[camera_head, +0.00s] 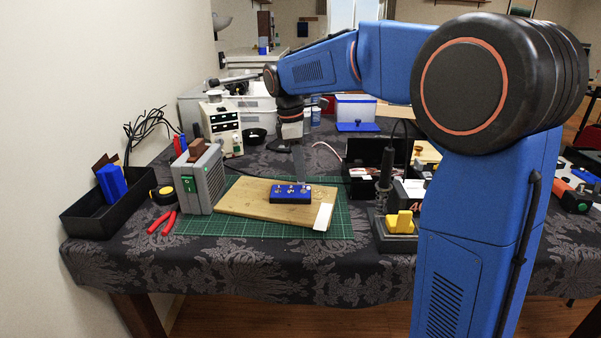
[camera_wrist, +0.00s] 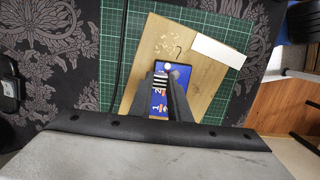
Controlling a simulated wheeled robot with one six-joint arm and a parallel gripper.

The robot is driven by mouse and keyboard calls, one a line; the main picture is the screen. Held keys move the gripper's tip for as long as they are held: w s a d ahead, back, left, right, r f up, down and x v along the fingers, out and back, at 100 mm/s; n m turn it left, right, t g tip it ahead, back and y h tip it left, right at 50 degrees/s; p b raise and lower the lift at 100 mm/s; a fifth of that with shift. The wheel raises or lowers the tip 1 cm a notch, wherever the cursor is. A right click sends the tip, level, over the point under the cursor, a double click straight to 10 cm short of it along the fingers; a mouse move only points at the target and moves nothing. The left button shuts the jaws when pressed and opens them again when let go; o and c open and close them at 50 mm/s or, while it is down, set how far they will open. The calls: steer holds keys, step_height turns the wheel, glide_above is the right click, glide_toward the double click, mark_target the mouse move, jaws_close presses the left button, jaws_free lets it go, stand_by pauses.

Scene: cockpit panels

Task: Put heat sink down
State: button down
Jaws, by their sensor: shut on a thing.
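My gripper (camera_head: 299,180) points down over a blue box with knobs (camera_head: 291,194), which lies on a wooden board (camera_head: 240,205). In the wrist view, the two dark fingers of my gripper (camera_wrist: 163,80) are close together over the blue box (camera_wrist: 157,105). A small striped, finned piece (camera_wrist: 160,82) shows between them and looks like the heat sink held in the jaws. Whether it touches the box cannot be told. In the head view the heat sink is too small to make out.
The wooden board (camera_wrist: 205,75) lies on a green cutting mat (camera_head: 340,222), with a white strip (camera_head: 323,216) on it. A grey power unit (camera_head: 200,180) stands at left, beside red pliers (camera_head: 162,222). A soldering station (camera_head: 395,232) stands at right. The mat's front is clear.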

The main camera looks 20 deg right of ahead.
steer(key=shift+f, duration=0.5)
steer(key=shift+f, duration=0.1)
steer(key=c, duration=1.7)
jaws_free()
steer(key=shift+o, duration=0.2)
step_height(320, 180, up, 12)
steer(key=a, duration=0.1)
steer(key=shift+w+a, duration=0.25)
steer(key=shift+a, duration=0.1)
